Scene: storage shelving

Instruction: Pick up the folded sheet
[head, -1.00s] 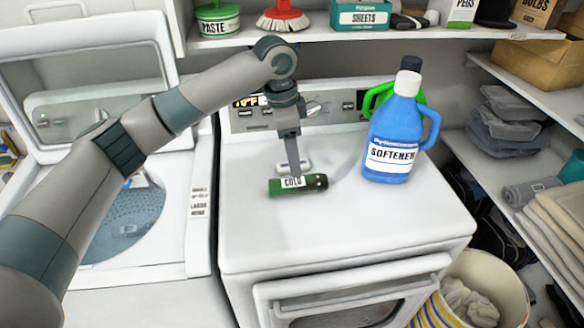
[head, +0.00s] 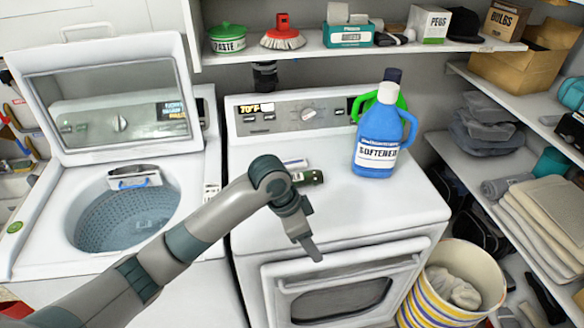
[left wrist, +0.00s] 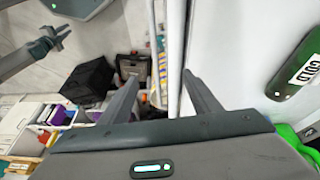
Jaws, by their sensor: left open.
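A stack of folded beige cloth (head: 555,215) lies on the lower right shelf in the head view. Which piece is the folded sheet I cannot tell. My left gripper (head: 313,250) is over the dryer's front edge, well to the left of the stack and apart from it. In the left wrist view my left gripper (left wrist: 163,88) has its fingers spread with nothing between them. Another gripper, apparently my right one (left wrist: 50,42), shows small at the upper left there; its jaws are unclear. The stack does not show in the left wrist view.
A striped basket (head: 470,260) stands on the floor between dryer and right shelves. Grey folded cloths (head: 487,130) lie farther back. The washer lid (head: 115,100) is open.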

